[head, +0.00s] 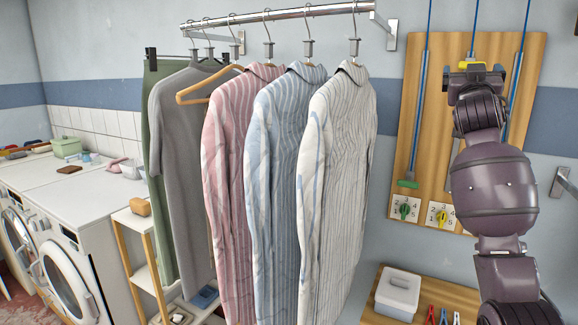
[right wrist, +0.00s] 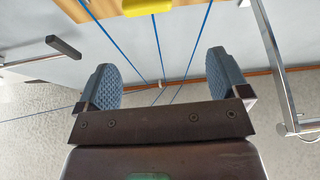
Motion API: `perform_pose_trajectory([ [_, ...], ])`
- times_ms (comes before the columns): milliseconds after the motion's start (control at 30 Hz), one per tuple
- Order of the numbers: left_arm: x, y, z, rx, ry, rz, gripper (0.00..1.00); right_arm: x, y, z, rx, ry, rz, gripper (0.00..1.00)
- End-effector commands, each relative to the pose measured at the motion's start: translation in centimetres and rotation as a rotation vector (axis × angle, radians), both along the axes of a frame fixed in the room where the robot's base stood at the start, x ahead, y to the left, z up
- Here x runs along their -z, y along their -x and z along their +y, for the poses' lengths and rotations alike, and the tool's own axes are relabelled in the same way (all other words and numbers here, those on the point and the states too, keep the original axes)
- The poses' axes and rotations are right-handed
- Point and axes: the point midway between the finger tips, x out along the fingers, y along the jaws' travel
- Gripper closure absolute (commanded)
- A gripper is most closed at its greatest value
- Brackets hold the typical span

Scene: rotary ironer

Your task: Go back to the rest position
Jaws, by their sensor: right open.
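My right gripper (head: 474,72) is raised in front of the wooden wall board (head: 424,125) at the right of the head view. In the right wrist view its two blue ribbed finger pads (right wrist: 158,78) stand wide apart with nothing held between them. A yellow piece (head: 476,66) shows at the gripper's fingertips in the head view. It also shows in the right wrist view (right wrist: 147,7), beyond the fingers; I cannot tell if they touch. My left gripper is not in view.
Blue cords (head: 427,45) run down the board, one by a green-ended rod (head: 408,183). Shirts (head: 337,180) hang from a metal rail (head: 290,13). Below are a lidded white box (head: 398,290) and red and blue clips (head: 431,314). White washing machines (head: 75,225) stand left.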

Motion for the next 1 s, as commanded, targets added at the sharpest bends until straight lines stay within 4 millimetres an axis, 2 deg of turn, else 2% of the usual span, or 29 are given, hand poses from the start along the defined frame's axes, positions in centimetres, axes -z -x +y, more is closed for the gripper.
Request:
perform_pose_trajectory([
  [67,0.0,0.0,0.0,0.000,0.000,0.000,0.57,-1.2,0.5,2.3,-0.050,0.054,-0.031,0.06],
  [100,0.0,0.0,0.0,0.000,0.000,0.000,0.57,-1.1,0.6,3.5,-0.076,0.079,-0.036,0.06],
  [200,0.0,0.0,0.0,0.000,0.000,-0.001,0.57,1.5,0.6,5.8,-0.130,0.129,-0.020,0.06],
  [367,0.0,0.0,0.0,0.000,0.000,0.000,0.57,6.4,0.5,8.0,-0.193,0.170,0.025,0.06],
  [467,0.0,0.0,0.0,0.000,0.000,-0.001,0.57,10.3,0.8,9.2,-0.232,0.188,0.066,0.06],
  [667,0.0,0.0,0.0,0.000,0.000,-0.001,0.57,20.6,2.4,11.6,-0.320,0.199,0.176,0.06],
  [867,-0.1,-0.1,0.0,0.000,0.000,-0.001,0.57,30.9,5.7,13.3,-0.398,0.172,0.297,0.06],
  [1000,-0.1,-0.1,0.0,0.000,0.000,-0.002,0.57,37.6,8.9,14.3,-0.441,0.133,0.383,0.06],
])
